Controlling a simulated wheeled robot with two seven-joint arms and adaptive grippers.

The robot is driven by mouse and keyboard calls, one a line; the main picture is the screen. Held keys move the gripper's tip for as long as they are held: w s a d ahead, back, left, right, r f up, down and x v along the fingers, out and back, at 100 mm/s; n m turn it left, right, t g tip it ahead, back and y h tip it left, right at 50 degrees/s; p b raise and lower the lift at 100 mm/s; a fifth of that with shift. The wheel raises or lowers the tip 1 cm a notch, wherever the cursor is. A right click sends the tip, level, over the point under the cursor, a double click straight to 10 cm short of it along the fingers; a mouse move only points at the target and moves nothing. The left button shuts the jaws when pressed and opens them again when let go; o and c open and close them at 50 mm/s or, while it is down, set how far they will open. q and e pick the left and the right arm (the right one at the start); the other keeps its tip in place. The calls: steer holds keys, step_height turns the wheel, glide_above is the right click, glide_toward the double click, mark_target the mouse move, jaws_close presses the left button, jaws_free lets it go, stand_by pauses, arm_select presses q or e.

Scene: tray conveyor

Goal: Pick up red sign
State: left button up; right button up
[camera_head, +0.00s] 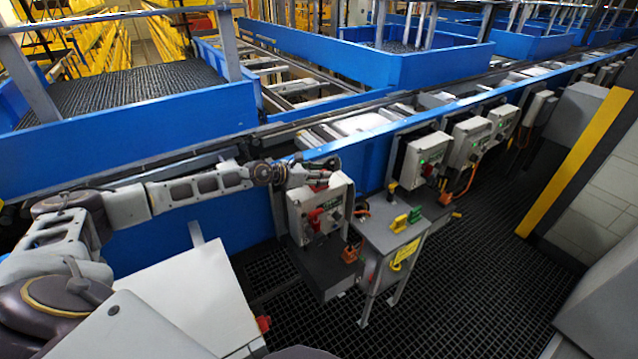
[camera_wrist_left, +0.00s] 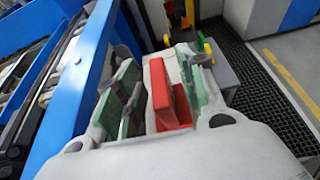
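The red sign (camera_wrist_left: 166,98) shows in the left wrist view as an upright, folded red piece between the green-padded fingers of my left gripper (camera_wrist_left: 160,92). It is close to the right finger pad, and a gap shows between it and the left pad. The gripper looks open around it; firm contact cannot be made out. In the head view my left gripper (camera_head: 322,172) is at the top of the nearest grey control box, and the sign is mostly hidden there. My right gripper is not in view.
A small metal stand (camera_head: 395,238) right of the control box (camera_head: 319,212) holds a yellow sign (camera_head: 399,223) and a green sign (camera_head: 415,215). The blue conveyor side (camera_head: 195,225) runs behind. More control boxes (camera_head: 425,160) line it to the right. Black grating (camera_head: 470,285) covers the floor.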

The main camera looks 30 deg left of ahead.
arm_select(q)
jaws_close()
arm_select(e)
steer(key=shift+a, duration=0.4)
